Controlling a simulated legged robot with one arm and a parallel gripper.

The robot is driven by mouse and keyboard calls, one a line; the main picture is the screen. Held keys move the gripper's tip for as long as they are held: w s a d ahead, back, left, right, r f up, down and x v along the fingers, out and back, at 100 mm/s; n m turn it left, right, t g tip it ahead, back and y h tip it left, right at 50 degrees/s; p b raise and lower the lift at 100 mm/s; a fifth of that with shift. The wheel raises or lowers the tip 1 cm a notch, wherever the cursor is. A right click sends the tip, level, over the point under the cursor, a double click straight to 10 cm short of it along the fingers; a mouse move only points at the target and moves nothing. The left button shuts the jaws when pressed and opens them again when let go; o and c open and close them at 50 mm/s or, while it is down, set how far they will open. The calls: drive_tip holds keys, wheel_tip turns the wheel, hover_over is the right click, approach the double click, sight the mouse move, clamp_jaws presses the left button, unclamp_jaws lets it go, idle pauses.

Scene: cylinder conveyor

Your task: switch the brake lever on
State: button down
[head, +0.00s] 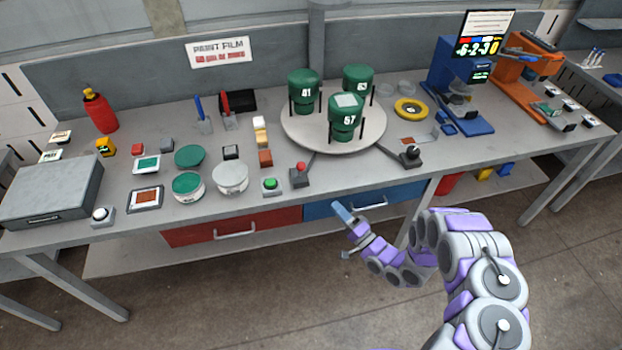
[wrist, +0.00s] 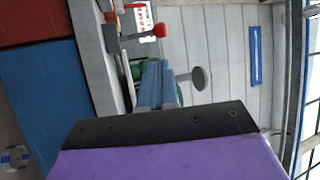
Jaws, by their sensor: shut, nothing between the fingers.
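Two small levers stand at the front of the bench by the turntable. One has a red knob (head: 300,168) on a grey base, left of the turntable's front. The other has a black knob (head: 411,152) on a dark base, to its right. No readable label tells which is the brake lever. My gripper (head: 343,213) is shut and empty, in front of the bench by the blue drawer, apart from both levers. The wrist view shows its blue fingers (wrist: 157,86) together, with the red knob (wrist: 159,30) above and a dark round knob (wrist: 198,78) beyond them.
The round turntable (head: 290,128) carries green canisters, including the front one (head: 345,120). A green button (head: 270,185) sits left of the red-knobbed lever. A yellow ring (head: 410,108) and a blue machine (head: 458,90) stand to the right. The blue drawer (head: 380,200) has a protruding handle.

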drive_tip(key=x, duration=1.4)
drive_tip(key=shift+p, duration=0.4)
drive_tip(key=shift+r+p, duration=0.2)
drive_tip(key=shift+p, duration=0.1)
drive_tip(key=w+a+r+m+g+h+p, duration=0.2)
drive_tip(key=w+p, duration=0.6)
drive_tip(key=p, duration=0.5)
drive_tip(key=r+m+g+h, duration=0.1)
drive_tip(key=g+h, duration=0.1)
drive_tip(key=shift+w+a+r+g+h, duration=0.25)
drive_tip(key=shift+w+g+h, duration=0.05)
drive_tip(key=shift+w+g, duration=0.1)
drive_tip(key=shift+w+r+m, duration=0.1)
drive_tip(key=shift+r+m, duration=0.1)
drive_tip(key=shift+m, duration=0.1)
